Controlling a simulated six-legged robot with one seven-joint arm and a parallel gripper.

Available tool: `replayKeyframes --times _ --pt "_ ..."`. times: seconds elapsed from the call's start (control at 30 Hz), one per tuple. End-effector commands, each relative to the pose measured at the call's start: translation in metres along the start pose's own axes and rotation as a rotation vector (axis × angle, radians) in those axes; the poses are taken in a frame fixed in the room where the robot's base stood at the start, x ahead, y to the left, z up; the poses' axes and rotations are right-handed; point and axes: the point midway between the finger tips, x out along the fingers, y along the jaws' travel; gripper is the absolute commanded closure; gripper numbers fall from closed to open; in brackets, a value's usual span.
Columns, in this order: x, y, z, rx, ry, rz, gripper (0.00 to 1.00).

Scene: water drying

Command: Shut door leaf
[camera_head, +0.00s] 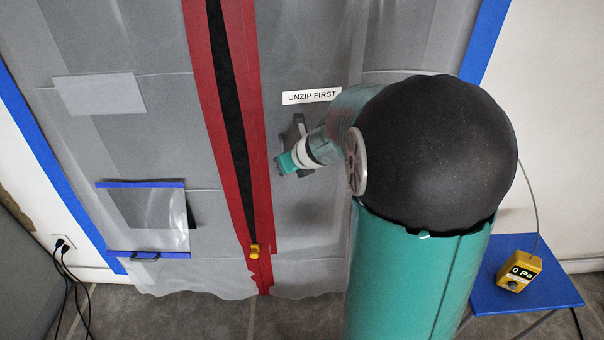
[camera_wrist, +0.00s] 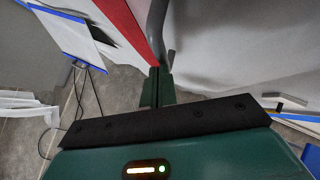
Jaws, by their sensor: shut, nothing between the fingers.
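A grey translucent plastic sheet wall (camera_head: 150,50) fills most of the head view, with a label reading "UNZIP FIRST" (camera_head: 312,96). Two red zip bands (camera_head: 262,150) run down it. A dark gap (camera_head: 228,100) shows between them, narrowing to the yellow zip slider (camera_head: 254,252) near the bottom. I cannot tell which part is the door leaf. My gripper (camera_head: 284,163) is shut and empty, just right of the red band, by a dark grey handle-like piece (camera_head: 299,128). In the wrist view my fingers (camera_wrist: 157,86) are together beside a grey curved bar (camera_wrist: 158,30); contact is unclear.
A blue stool (camera_head: 550,290) with a yellow gauge reading "0 Pa" (camera_head: 520,272) stands at the lower right. A blue-edged flap (camera_head: 145,215) is on the sheet at left. Black cables (camera_head: 68,275) hang at the lower left. My arm hides part of the sheet.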

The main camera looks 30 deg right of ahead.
Motion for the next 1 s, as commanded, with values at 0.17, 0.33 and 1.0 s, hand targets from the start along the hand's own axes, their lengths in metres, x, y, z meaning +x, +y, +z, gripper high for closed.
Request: replayKeyframes --times 0.17,0.33,1.0 --pt "0.018 -0.002 0.018 -0.002 0.0 0.0 1.0" --pt "0.027 -0.004 0.027 -0.002 0.0 0.0 1.0" --pt "0.033 -0.006 0.036 -0.004 -0.004 -0.001 1.0"
